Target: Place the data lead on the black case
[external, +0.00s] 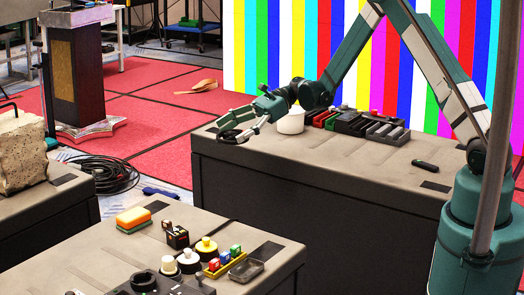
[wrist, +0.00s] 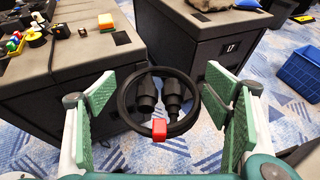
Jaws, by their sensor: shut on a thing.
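The data lead, a round black coil with two black plugs (wrist: 172,92) and a red piece at its near side, sits between the pads of my gripper (wrist: 159,95). My gripper is shut on it, with the coil spanning between the green pads. In the external view my gripper (external: 234,130) is above the left end of the far table, and the lead shows only as a small dark shape. A small black box (external: 177,236) with coloured parts stands on the near table. A larger black unit (external: 147,283) lies at that table's front edge. I cannot tell which is the black case.
The near table (external: 108,247) also bears a sponge (external: 133,217), round-capped items and a grey tray (external: 246,269). On the far table, a white pot (external: 290,122) and a row of dark blocks (external: 352,123) stand near my arm. A gap separates the tables.

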